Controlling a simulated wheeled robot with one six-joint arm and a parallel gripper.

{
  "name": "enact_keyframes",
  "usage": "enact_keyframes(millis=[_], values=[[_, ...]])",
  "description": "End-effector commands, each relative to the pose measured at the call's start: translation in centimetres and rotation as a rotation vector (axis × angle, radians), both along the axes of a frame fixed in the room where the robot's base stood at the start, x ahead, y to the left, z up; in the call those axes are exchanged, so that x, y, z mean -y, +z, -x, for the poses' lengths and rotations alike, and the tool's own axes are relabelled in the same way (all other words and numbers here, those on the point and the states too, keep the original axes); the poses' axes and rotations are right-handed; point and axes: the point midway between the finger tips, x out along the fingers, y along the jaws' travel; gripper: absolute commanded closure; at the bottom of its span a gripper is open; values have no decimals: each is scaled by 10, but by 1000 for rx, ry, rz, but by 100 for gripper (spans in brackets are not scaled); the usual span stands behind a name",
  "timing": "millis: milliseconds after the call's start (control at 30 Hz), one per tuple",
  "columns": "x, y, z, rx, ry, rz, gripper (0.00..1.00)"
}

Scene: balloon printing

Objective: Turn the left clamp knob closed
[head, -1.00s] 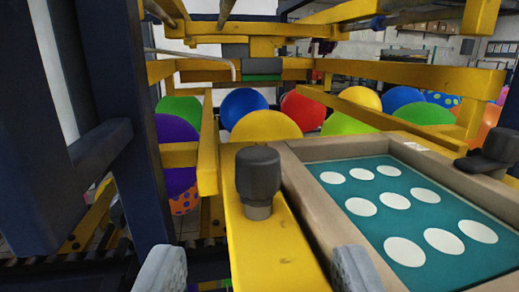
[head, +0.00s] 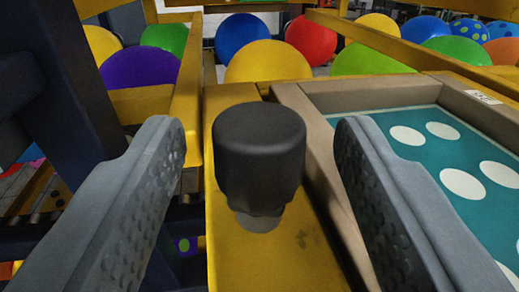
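The left clamp knob (head: 258,150) is a black, round-topped knob on a short grey stem, standing upright on a yellow bar (head: 262,262). It is near the middle of the head view. My gripper (head: 254,130) is open, with one grey textured finger on each side of the knob. There is a visible gap between each finger and the knob, so neither appears to touch it. The lower stem is partly hidden by the knob.
A screen frame (head: 322,170) with a teal panel and white dots lies right of the knob, close to my right finger. A dark blue post (head: 85,90) stands at the left. Colourful balloons (head: 242,35) lie behind yellow beams.

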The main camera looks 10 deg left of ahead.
Motion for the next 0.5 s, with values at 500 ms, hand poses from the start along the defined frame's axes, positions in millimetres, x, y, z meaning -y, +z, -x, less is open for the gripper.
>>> enact_keyframes(millis=[500], values=[[-3,2,0,4,-69,2,92]])
